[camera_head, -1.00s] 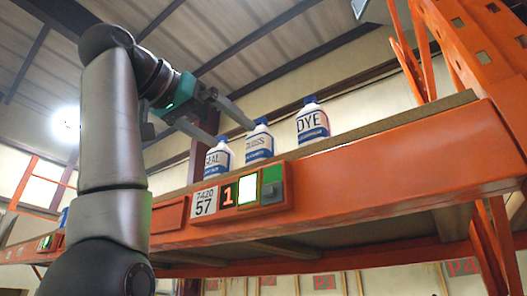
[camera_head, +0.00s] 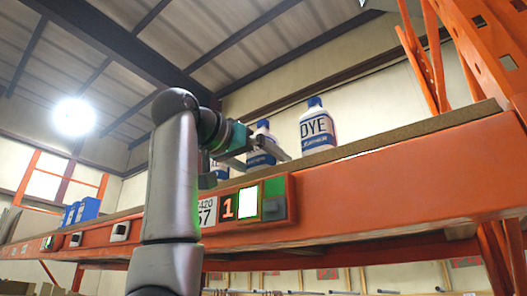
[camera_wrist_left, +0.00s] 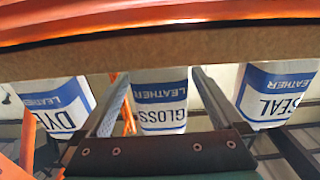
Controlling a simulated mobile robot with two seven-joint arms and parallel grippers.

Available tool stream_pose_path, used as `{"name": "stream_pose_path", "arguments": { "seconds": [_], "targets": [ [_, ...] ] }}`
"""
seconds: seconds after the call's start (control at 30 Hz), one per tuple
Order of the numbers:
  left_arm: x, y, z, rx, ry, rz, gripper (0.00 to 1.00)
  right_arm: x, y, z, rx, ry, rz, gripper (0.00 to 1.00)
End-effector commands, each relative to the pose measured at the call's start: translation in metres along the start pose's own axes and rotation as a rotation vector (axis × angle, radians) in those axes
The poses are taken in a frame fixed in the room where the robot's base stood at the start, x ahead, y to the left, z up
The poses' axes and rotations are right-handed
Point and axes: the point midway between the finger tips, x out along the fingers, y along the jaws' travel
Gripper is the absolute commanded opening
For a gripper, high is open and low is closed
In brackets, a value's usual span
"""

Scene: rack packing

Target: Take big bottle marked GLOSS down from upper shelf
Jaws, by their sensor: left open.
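The white-and-blue GLOSS bottle (camera_head: 262,158) stands upright on the upper shelf (camera_head: 400,144), partly hidden by my left gripper in the head view. In the left wrist view, which is upside down, the GLOSS bottle (camera_wrist_left: 160,100) sits between the two fingers, with a gap to each. My left gripper (camera_head: 266,163) is open around or just in front of it; I cannot tell how deep the fingers reach. It also shows in the left wrist view (camera_wrist_left: 160,78). My right gripper is not in view.
The DYE bottle (camera_head: 317,127) stands to the right of GLOSS. The SEAL bottle (camera_wrist_left: 274,95) stands on the other side, mostly hidden behind my arm in the head view. An orange beam (camera_head: 390,190) with a lit label panel (camera_head: 247,203) runs along the shelf front. Blue containers (camera_head: 82,211) stand far left.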

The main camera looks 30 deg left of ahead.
Motion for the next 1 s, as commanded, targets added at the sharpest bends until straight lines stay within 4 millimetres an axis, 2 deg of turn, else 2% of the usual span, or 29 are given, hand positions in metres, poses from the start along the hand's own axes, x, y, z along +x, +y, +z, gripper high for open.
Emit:
{"name": "stream_pose_path", "arguments": {
  "seconds": [0.13, 1.0],
  "targets": [
    [-0.0002, 0.0000, 0.0005, 0.000, 0.000, 0.000, 0.99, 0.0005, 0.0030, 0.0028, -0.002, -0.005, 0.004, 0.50],
    [-0.0009, -0.0002, 0.0000, 0.000, 0.001, 0.000, 0.01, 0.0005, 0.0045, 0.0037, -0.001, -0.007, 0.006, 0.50]
  ]
}}
